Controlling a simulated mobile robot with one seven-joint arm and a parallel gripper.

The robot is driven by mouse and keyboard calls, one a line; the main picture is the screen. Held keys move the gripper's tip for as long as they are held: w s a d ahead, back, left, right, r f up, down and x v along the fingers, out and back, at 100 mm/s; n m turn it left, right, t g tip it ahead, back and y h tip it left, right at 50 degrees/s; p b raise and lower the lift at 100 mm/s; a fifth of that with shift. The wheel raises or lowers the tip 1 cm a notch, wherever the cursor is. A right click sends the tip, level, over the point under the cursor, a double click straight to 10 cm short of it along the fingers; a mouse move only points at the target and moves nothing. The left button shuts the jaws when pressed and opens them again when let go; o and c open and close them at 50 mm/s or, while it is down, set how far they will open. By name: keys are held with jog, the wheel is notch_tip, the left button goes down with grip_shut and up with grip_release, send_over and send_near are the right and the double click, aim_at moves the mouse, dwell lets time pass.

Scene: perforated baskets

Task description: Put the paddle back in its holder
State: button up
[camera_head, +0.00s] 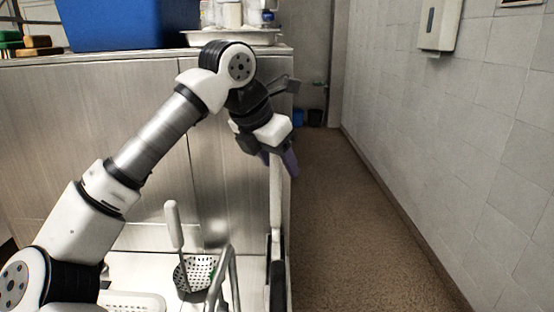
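My gripper (278,162), with purple fingertips, points down at the right end of the steel cabinet. A slim white upright piece (275,195) shows just below and between the fingertips; it may be the paddle's handle. I cannot tell whether the fingers touch it or are closed on it. Below it is a dark part (277,262). A perforated scoop (195,273) with a white handle (174,225) stands tilted in the lower middle, apart from my gripper. I cannot make out for certain which thing is the paddle or its holder.
A bent metal bar (222,275) rises beside the scoop. A white perforated basket (132,302) is at the lower left. A blue bin (125,22) and a white tray (232,38) with containers stand on the steel cabinet (90,130). The floor to the right is clear up to the tiled wall.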

jog(key=v, duration=1.3)
jog(key=shift+r, duration=0.4)
jog(key=shift+a, duration=0.1)
